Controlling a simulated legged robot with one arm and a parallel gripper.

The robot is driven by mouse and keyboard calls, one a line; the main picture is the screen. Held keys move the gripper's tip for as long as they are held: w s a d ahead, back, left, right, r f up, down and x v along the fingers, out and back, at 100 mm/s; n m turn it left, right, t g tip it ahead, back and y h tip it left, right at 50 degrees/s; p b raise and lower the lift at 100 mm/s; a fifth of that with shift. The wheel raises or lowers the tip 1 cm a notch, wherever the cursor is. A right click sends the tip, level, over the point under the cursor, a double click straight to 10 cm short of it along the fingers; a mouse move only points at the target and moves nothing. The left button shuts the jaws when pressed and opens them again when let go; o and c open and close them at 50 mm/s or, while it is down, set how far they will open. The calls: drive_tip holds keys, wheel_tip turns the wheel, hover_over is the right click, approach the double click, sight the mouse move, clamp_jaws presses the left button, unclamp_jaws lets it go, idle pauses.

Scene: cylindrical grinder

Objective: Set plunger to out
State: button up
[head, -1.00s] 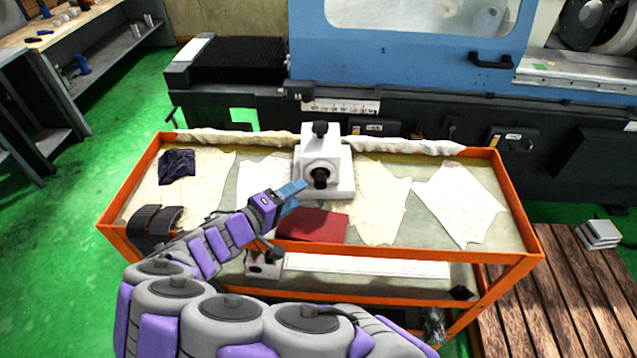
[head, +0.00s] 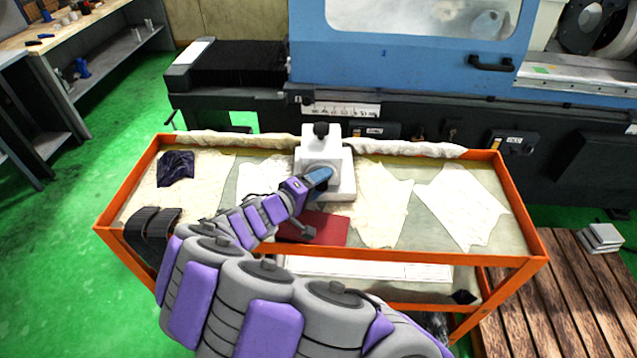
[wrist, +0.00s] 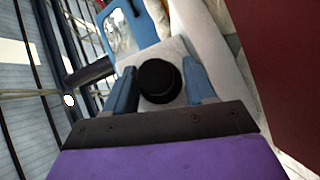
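The plunger is a black round knob on the front of a white block-shaped device (head: 341,182) on the orange cart. In the wrist view the black knob (wrist: 159,81) sits between the two blue fingers of my gripper (wrist: 163,86). A narrow gap shows beside the knob, and I cannot tell whether either finger touches it. In the head view my gripper (head: 319,178) is at the front of the device and hides the front knob. A second black knob (head: 321,129) stands on top of the device.
The orange cart (head: 520,225) carries white cloths (head: 460,203), a dark cloth (head: 176,168) and a red folder (head: 325,228) below my gripper. The blue and black grinder (head: 420,50) stands behind the cart. Green floor is clear at left.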

drive_tip(key=shift+d, duration=0.1)
clamp_jaws()
drive_tip(key=shift+s, duration=0.1)
drive_tip(key=shift+s+d+f+b, duration=0.1)
drive_tip(key=shift+s+b, duration=0.3)
drive_tip(key=shift+s, duration=1.15)
drive_tip(key=shift+s+d+f+b, duration=0.1)
drive_tip(key=shift+s+b, duration=0.25)
drive_tip(key=shift+s, duration=1.2)
drive_tip(key=shift+o, duration=0.6)
unclamp_jaws()
drive_tip(key=shift+r, duration=0.2)
drive_tip(key=shift+a, duration=0.15)
